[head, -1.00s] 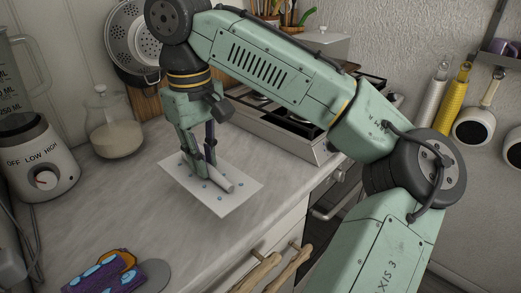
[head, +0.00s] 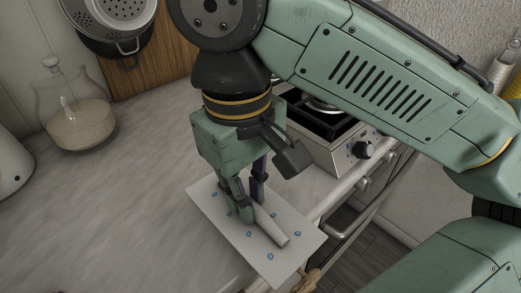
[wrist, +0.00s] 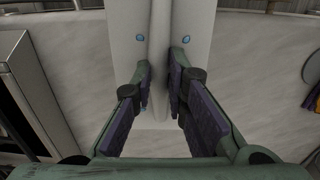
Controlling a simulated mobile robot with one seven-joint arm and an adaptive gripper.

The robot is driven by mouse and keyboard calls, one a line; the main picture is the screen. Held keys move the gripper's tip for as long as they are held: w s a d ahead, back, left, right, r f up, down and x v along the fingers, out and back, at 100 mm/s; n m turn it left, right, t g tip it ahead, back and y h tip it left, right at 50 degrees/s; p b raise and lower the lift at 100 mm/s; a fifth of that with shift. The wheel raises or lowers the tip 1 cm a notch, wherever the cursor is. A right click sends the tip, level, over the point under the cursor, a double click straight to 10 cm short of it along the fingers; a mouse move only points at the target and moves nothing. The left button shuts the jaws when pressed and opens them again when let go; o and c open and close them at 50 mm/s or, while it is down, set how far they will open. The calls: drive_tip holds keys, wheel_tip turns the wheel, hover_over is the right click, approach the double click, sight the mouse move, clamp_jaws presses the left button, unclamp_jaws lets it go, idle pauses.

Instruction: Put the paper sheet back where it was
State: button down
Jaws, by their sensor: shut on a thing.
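The paper sheet (head: 279,266) is white with several blue dots and a raised, tube-like ridge (head: 272,231) along its middle. In the head view it appears over the counter's front edge, its lower right corner past the edge. My gripper (head: 248,200) points down from above and is shut on the ridge. In the wrist view the sheet (wrist: 126,30) runs away from me, with the ridge (wrist: 159,50) between the two purple-padded fingers (wrist: 159,95). I cannot tell whether the sheet touches the counter.
The marble counter (head: 120,220) is bare to the left. A glass jar (head: 75,115) stands at the back left. A stove (head: 335,140) with a knob stands right behind my gripper. A driftwood handle (head: 308,281) shows below the sheet.

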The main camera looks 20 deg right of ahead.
drive_tip(key=w+d+p, duration=0.1)
drive_tip(key=w+d, duration=0.1)
drive_tip(key=w, duration=0.2)
drive_tip(key=w+d+f+p, duration=0.1)
drive_tip(key=w+d, duration=0.1)
drive_tip(key=w, duration=0.3)
drive_tip(key=w+d+p, duration=0.1)
drive_tip(key=w+d, duration=0.1)
drive_tip(key=w, duration=0.3)
drive_tip(key=shift+d+f, duration=0.2)
drive_tip(key=shift+d, duration=0.05)
drive_tip(key=shift+w+d+f, duration=0.1)
drive_tip(key=shift+w, duration=0.05)
drive_tip(key=shift+f+p, duration=0.3)
drive_tip(key=shift+f, duration=1.4)
drive_tip(key=c, duration=2.1)
unclamp_jaws()
drive_tip(key=shift+f, duration=0.2)
drive_tip(key=o, duration=0.5)
drive_tip(key=shift+r, duration=0.1)
drive_tip(key=r, duration=1.2)
drive_tip(key=shift+a+r, duration=0.1)
drive_tip(key=shift+a, duration=0.1)
